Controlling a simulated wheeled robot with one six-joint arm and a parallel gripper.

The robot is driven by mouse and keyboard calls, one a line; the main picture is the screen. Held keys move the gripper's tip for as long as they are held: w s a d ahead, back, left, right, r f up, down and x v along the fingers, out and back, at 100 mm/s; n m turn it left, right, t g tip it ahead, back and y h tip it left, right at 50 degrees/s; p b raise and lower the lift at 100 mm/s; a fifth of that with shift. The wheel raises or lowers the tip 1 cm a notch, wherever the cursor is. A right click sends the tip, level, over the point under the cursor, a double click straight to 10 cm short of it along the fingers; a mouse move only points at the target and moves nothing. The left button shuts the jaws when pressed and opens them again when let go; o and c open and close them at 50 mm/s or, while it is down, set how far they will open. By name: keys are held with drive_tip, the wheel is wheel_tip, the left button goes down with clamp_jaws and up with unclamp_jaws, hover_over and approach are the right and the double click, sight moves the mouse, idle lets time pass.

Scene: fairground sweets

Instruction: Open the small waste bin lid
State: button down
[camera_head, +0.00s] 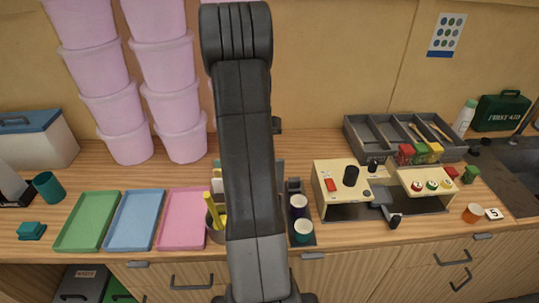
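A dark grey bin (80,289) with a small pale label, which seems to read "WASTE", stands below the counter at the lower left. Only its upper part shows; the picture's bottom edge cuts off the rest. Its top looks covered, but I cannot tell the lid's exact position. My arm rises through the middle of the picture, and my gripper does not show. It is either hidden behind the arm or outside the picture.
A green bin (119,293) stands right beside the grey one. The wooden counter (148,259) overhangs both. Green (87,222), blue (135,220) and pink (184,219) trays lie near its front edge. Drawer handles (192,282) stick out from the cabinet front.

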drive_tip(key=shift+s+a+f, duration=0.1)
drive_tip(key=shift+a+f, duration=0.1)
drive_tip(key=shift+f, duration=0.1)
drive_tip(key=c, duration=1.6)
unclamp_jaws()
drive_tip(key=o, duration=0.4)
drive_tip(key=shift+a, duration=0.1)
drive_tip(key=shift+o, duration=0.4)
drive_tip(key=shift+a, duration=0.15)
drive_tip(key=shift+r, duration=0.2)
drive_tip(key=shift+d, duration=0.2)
